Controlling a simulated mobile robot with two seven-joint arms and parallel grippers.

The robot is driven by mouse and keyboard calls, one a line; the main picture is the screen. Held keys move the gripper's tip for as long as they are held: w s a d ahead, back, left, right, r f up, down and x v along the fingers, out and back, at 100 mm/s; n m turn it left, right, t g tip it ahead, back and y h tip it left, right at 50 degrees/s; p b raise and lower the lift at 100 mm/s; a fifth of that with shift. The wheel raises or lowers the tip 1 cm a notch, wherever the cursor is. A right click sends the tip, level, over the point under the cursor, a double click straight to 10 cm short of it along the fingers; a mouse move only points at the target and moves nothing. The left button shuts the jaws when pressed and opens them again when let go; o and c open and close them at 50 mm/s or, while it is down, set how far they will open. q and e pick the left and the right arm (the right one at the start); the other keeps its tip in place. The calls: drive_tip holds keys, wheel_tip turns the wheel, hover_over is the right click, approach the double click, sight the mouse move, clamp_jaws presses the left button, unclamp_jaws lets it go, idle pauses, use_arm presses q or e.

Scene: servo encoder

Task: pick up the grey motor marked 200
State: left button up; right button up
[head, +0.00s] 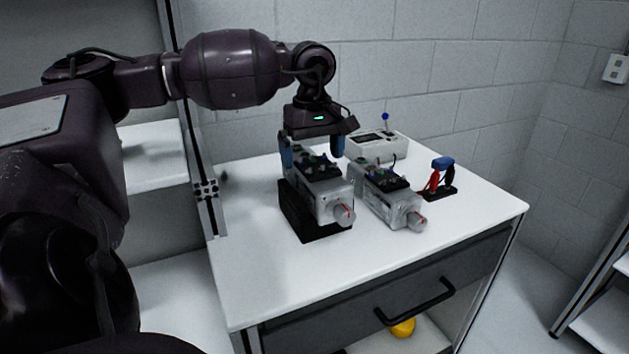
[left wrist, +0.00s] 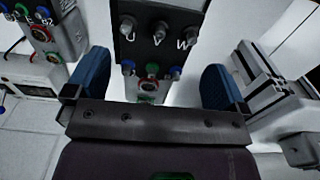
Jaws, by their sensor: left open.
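Two grey motors with black terminal blocks on top show in the head view. One motor (head: 328,200) rests on a black stand (head: 299,218); the other motor (head: 397,207) lies on the table to its right. I cannot read a 200 on either. My left gripper (head: 312,150) points down, open, over the rear of the motor on the stand. In the left wrist view a motor part (left wrist: 151,72) with U, V, W lettering lies between the open blue fingers of the left gripper (left wrist: 156,84), with space on both sides. My right gripper is out of view.
A white table (head: 250,280) bears everything. A pale instrument box (head: 376,146) stands behind, and a small stand (head: 441,191) with red, black and blue parts is at the right. The table's front is clear. A drawer handle (head: 416,299) juts out below its edge.

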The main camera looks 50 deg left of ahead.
sight(314, 160)
use_arm(q)
drive_tip(key=f, duration=0.4)
drive_tip(key=shift+w+a+f+b, duration=0.2)
drive_tip(key=shift+w+a+b, duration=0.1)
drive_tip(key=shift+w, duration=0.1)
drive_tip(key=shift+f, duration=0.45)
drive_tip(key=shift+c, duration=0.2)
drive_tip(key=c, duration=1.7)
drive_tip(key=shift+r, duration=0.15)
drive_tip(key=shift+c, duration=0.5)
drive_tip(key=shift+r, duration=0.1)
